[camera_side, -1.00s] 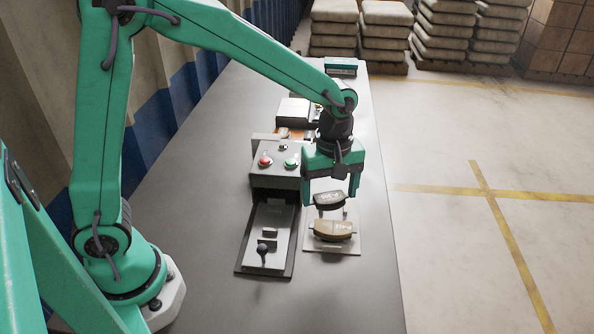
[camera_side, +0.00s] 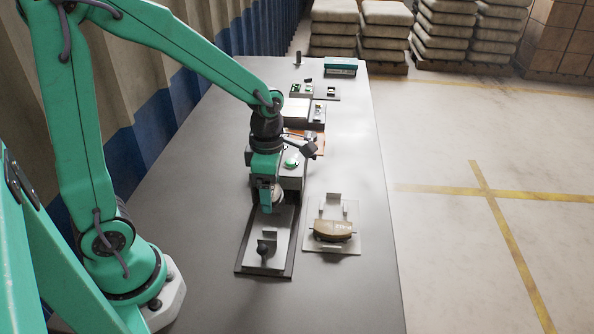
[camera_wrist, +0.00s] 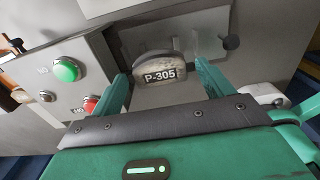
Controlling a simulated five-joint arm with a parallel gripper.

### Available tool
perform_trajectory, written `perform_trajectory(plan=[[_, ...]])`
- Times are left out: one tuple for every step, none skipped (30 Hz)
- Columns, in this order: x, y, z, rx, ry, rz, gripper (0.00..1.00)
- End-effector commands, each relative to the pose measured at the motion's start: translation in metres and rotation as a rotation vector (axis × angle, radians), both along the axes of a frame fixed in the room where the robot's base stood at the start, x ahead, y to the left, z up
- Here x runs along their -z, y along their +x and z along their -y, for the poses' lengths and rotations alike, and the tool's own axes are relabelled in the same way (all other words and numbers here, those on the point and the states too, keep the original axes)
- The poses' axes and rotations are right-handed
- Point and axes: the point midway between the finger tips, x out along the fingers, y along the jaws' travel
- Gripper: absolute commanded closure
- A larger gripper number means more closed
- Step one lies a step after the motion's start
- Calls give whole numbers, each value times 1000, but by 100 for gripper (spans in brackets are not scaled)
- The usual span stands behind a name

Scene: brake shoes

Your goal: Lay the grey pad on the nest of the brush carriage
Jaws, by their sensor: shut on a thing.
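My gripper (camera_side: 268,207) is shut on the grey pad, which is marked P-305 (camera_wrist: 158,70) in the wrist view. In the side view the pad (camera_side: 279,200) is mostly hidden by the gripper. The gripper holds it above the rear part of the brush carriage (camera_side: 284,246), a light plate on a dark base in front of the button box. A small dark block and a black knob (camera_side: 263,252) stand on the carriage. I cannot make out the nest's outline under the pad. The carriage plate (camera_wrist: 205,55) also shows behind the pad in the wrist view.
A brown pad (camera_side: 332,231) lies on a light stand (camera_side: 318,246) right of the carriage. The button box has a green button (camera_wrist: 67,70) and a red button (camera_wrist: 90,103). More fixtures and a teal box (camera_side: 341,66) stand farther back. The front of the table is clear.

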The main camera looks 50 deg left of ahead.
Motion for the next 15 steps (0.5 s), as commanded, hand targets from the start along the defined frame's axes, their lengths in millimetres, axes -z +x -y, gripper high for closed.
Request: perform_trajectory(plan=[[0,-2,-2,-27,0,1,48],[0,-3,-3,-39,0,1,48],[1,-4,-4,-53,0,1,48],[1,-4,-4,-62,0,1,48],[1,-5,-5,-68,0,1,48],[1,-5,-5,-74,0,1,48],[1,-6,-5,-77,0,1,48],[1,-6,-5,-78,0,1,48],[1,-6,-5,-80,0,1,48],[1,-6,-5,-80,0,1,48],[2,-6,-5,-79,0,1,48],[2,-6,-5,-79,0,1,48],[2,-6,-5,-79,0,1,48],[2,-6,-5,-78,0,1,48],[3,-6,-5,-78,0,1,48]])
